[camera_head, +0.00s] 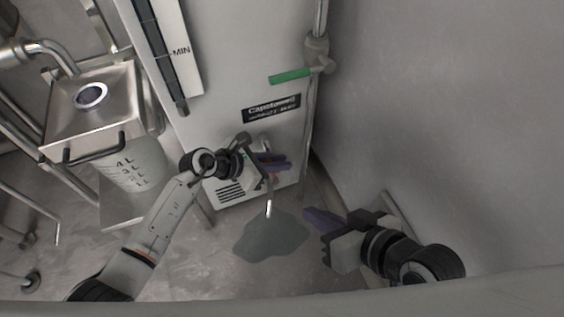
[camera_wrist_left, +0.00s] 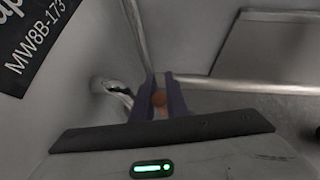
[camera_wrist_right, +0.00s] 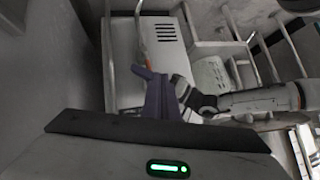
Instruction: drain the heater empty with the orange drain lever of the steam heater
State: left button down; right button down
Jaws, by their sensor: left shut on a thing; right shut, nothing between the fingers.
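The steam heater (camera_head: 225,95) is a tall white body with a "MIN" mark and a dark sight gauge (camera_head: 163,55). My left gripper (camera_head: 280,162) is at the heater's lower front, under the black label. In the left wrist view its purple fingers are shut on the orange drain lever (camera_wrist_left: 159,99), of which only a rounded end shows. A short bright streak (camera_head: 268,208) shows below the gripper, above a dark puddle (camera_head: 270,236) on the floor. My right gripper (camera_head: 311,215) is shut and empty, to the right of the puddle. It also shows in the right wrist view (camera_wrist_right: 150,75).
A grey wall (camera_head: 440,110) bounds the right side.

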pick_arm(q)
jog(key=shift+s+a+f+h+b, duration=0.2)
jog(key=shift+a+f+h+b, duration=0.15)
jog(key=shift+a+h+b, duration=0.45)
jog(key=shift+s+r+t, duration=0.1)
jog(key=shift+r+t, duration=0.1)
jog(key=shift+t, duration=0.2)
jog(key=shift+s+a+h, duration=0.15)
jog(key=shift+a+h, duration=0.2)
jog(key=shift+h, duration=0.35)
jog(key=shift+s+a+n+t+h, duration=0.2)
jog(key=shift+a+n+t+h, duration=0.1)
jog(key=shift+a+t+h, duration=0.5)
pick_arm(e)
jog(key=shift+w+a+r+t+y, duration=0.1)
jog(key=shift+a+r+t+y, duration=0.2)
jog(key=shift+r, duration=0.4)
jog(key=shift+a+r+t+y, duration=0.2)
jog(key=shift+a+r+y, duration=0.2)
jog(key=shift+r, duration=0.25)
pick_arm(q)
jog(key=c, duration=1.7)
grip_release()
jog(key=shift+c, duration=0.2)
jog(key=shift+w+d+r, duration=0.1)
jog(key=shift+d+r, duration=0.05)
jog(key=shift+d, duration=0.05)
